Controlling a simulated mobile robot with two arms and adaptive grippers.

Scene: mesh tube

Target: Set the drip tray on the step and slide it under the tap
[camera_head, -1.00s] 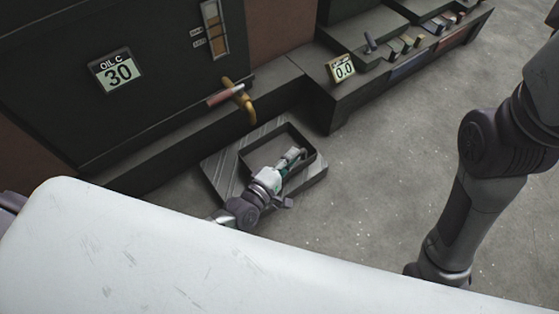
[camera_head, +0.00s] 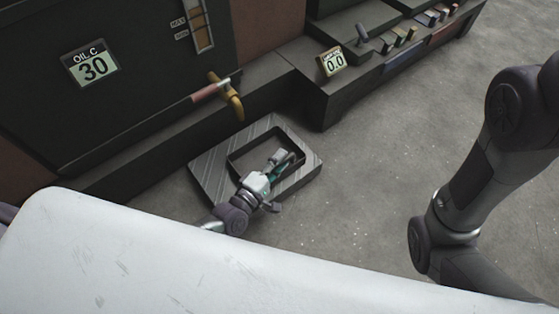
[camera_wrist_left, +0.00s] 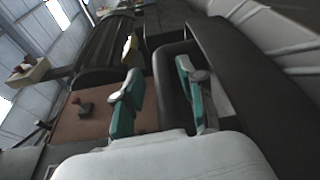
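The drip tray (camera_head: 241,150) is a dark, open rectangular box with thin walls, at the middle of the head view. It appears to sit on the step (camera_head: 212,163), a grey block with a striped metal top. The yellow tap (camera_head: 236,101) sticks out of the dark machine, beyond and left of the tray. My left gripper (camera_head: 282,161) is at the tray's near side, over its opening. In the left wrist view its teal-padded fingers (camera_wrist_left: 160,85) stand wide apart, with a dark tray wall between them; contact is unclear. My right gripper is out of view.
The machine (camera_head: 130,110) carries an oil display reading 30 (camera_head: 92,65). A white surface (camera_head: 150,260) fills the near edge. The floor right of the step is clear.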

